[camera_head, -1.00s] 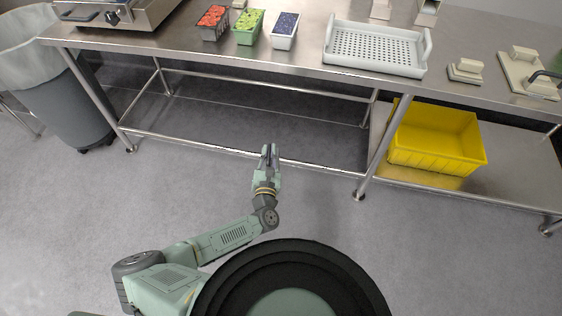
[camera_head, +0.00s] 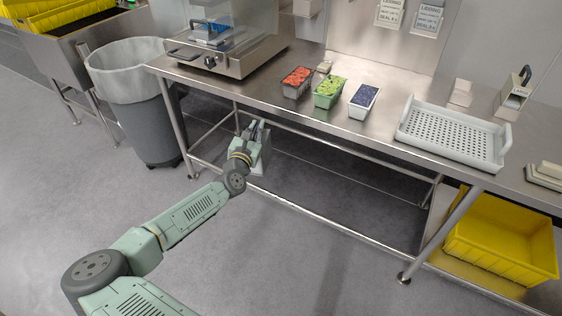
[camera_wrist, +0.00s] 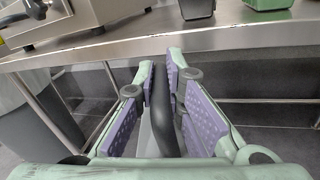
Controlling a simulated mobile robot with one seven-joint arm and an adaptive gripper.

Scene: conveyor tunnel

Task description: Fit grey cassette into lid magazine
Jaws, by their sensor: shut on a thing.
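My gripper (camera_head: 256,131) hangs in front of the bench, below the level of its top. In the wrist view its purple-padded fingers (camera_wrist: 162,85) are closed around a dark curved handle (camera_wrist: 164,118). The handle appears to belong to a grey piece (camera_head: 264,158), likely the grey cassette, partly hidden behind the fingers. A sealing machine (camera_head: 230,58) with a clear cover, front handle and blue part stands on the bench's left end. I cannot tell for certain which part is the lid magazine.
The steel bench edge (camera_head: 300,125) lies just beyond my gripper. On it are tubs of red (camera_head: 297,82), green (camera_head: 330,92) and blue (camera_head: 364,101) pieces and a perforated white tray (camera_head: 455,134). A grey bin (camera_head: 148,120) stands left; a yellow crate (camera_head: 500,240) sits on the lower shelf.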

